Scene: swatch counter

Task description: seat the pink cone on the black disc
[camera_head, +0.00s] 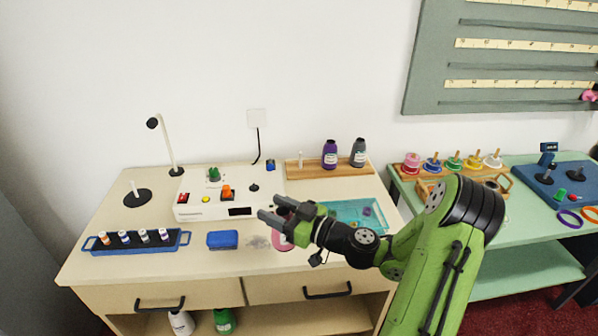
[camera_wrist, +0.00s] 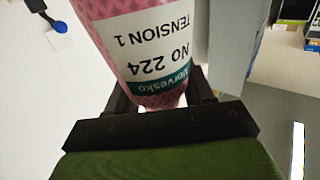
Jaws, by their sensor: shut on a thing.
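The pink cone (camera_wrist: 150,45), with a white and teal label, fills the top middle of the wrist view between the fingers of my gripper (camera_wrist: 160,100). In the head view, part of the pink cone (camera_head: 283,242) shows below my gripper (camera_head: 273,209), and the arm hides the rest. My gripper is shut on the cone, over the front middle of the counter. Whether the cone's base touches the counter cannot be told. The black disc (camera_head: 143,199) lies flat at the left of the counter, with a short pale peg (camera_head: 134,188) standing on it. The disc holds no cone.
A white machine (camera_head: 215,205) with knobs stands between my gripper and the disc. A blue tray of spools (camera_head: 187,238) and a blue block (camera_head: 222,240) lie in front. A thin lamp (camera_head: 168,150) rises behind the disc. A teal tray (camera_head: 345,207) is on the right.

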